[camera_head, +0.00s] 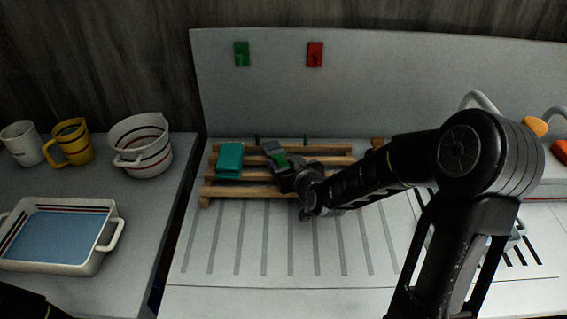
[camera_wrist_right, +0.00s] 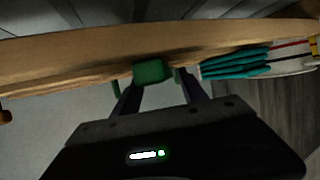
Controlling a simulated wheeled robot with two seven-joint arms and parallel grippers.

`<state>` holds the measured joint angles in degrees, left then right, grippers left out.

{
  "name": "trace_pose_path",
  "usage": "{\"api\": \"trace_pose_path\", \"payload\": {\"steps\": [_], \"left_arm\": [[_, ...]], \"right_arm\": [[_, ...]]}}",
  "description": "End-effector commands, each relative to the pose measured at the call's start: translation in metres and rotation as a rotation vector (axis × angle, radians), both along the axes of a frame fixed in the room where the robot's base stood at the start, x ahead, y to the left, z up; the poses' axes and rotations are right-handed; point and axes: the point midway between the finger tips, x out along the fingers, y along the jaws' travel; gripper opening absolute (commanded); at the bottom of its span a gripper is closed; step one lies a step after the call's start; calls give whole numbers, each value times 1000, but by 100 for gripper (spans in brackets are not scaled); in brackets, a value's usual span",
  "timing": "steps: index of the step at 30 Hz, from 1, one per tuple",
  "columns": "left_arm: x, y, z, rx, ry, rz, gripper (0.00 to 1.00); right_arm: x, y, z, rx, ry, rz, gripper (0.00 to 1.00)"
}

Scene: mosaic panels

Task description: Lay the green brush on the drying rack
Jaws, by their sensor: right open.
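The drying rack (camera_head: 330,150) is a set of light wooden slats on the white ribbed counter. The green brush (camera_head: 280,160) shows as a small green block at the rack, partly hidden by my right gripper (camera_head: 280,156). In the right wrist view the green block (camera_wrist_right: 149,72) lies between the two open fingers of my right gripper (camera_wrist_right: 158,86), against a wooden slat (camera_wrist_right: 80,55). Whether the fingers touch it I cannot tell. The rest of the brush is hidden.
A folded teal thing (camera_head: 230,160) lies on the rack's left end; it also shows in the right wrist view (camera_wrist_right: 235,63). Cups and a white-rimmed blue dish (camera_head: 110,232) stand on the left counter. A grey panel (camera_head: 400,85) rises behind.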

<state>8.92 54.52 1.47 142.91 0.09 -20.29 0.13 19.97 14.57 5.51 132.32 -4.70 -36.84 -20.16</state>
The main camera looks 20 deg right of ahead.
Motion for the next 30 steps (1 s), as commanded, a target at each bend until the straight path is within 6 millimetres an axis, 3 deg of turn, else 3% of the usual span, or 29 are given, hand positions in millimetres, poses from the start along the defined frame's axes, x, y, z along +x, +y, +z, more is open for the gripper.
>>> {"api": "trace_pose_path", "payload": {"steps": [9,15,30], "left_arm": [[1,0,-9,-2,-3,-1,0],[1,0,-11,-2,-4,-1,0],[1,0,-11,-2,-4,-1,0]], "right_arm": [[-44,3,17,-2,-2,1,50],[-62,4,25,0,0,0,50],[-65,4,26,0,1,0,50]]}}
